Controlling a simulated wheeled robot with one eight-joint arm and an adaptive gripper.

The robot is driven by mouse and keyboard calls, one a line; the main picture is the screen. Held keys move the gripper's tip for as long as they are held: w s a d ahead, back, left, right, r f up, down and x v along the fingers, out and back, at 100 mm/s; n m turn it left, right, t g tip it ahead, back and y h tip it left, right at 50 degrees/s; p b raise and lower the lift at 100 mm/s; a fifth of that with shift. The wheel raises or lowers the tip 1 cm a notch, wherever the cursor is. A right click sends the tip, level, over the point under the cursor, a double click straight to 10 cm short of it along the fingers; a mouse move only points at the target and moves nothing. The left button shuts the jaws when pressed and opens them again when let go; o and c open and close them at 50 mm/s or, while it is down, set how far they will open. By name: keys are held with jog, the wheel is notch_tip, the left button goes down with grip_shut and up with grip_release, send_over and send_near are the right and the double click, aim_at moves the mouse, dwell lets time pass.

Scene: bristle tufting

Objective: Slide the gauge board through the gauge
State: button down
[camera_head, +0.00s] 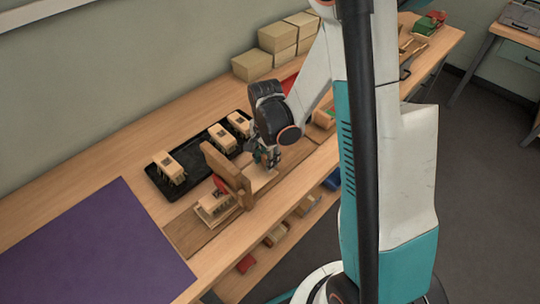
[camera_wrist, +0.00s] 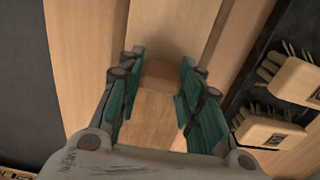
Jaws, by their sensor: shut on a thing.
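My gripper (camera_head: 266,157) is low over the bench, just right of the upright wooden gauge (camera_head: 228,170). In the wrist view my gripper (camera_wrist: 159,62) has its teal fingers on both sides of a plain wooden block (camera_wrist: 157,76), which I take to be part of the gauge board. I cannot tell whether the held piece is inside the gauge opening.
A black tray (camera_head: 190,182) behind the gauge holds several tufted blocks, which also show in the wrist view (camera_wrist: 270,132). A purple mat (camera_head: 90,250) covers the bench at the left. Cartons (camera_head: 278,38) stand at the back. Bins sit on the shelf below.

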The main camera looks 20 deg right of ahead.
jog(key=c, duration=1.1)
grip_release()
jog(key=shift+r, duration=0.1)
notch_tip(320, 180, up, 12)
jog(key=shift+f, duration=0.1)
